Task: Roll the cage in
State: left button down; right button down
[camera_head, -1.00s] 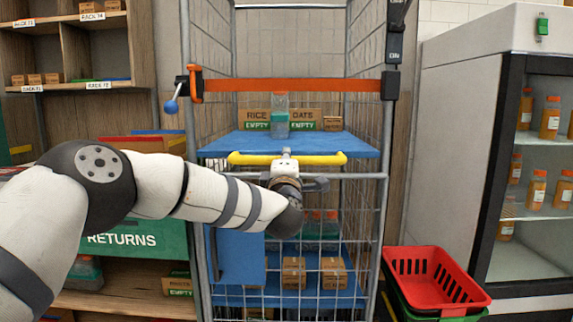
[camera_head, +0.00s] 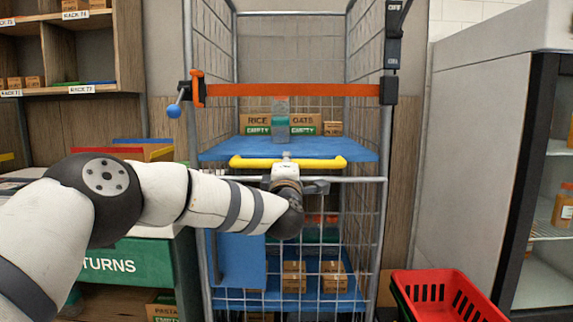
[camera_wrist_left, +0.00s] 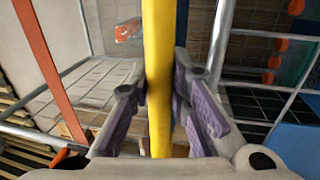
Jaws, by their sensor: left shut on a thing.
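The cage (camera_head: 386,225) is a tall grey wire roll cage standing straight ahead, with blue shelves (camera_head: 215,152) and an orange strap (camera_head: 300,89) across its front. A yellow handle bar (camera_head: 325,162) runs across the front at the upper shelf. My left gripper (camera_head: 287,166) is shut on the yellow bar near its middle. In the left wrist view the bar (camera_wrist_left: 158,60) passes between the purple finger pads of my left gripper (camera_wrist_left: 160,98). My right gripper is not in view.
A wooden rack (camera_head: 118,50) and a green returns counter (camera_head: 140,262) stand at the left. A red basket (camera_head: 425,285) sits low at the right of the cage. A fridge (camera_head: 480,140) with bottles is further right. Boxes and a bottle (camera_head: 281,122) stand on the cage shelf.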

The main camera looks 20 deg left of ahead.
pick_arm(q)
jog(key=shift+a+r, duration=0.1)
jog(key=shift+r, duration=0.15)
jog(key=c, duration=1.6)
grip_release()
jog(key=shift+w, duration=0.1)
jog(key=shift+o, duration=0.6)
jog(key=shift+w+f, duration=0.15)
jog(key=shift+f, duration=0.05)
jog(key=v, duration=1.2)
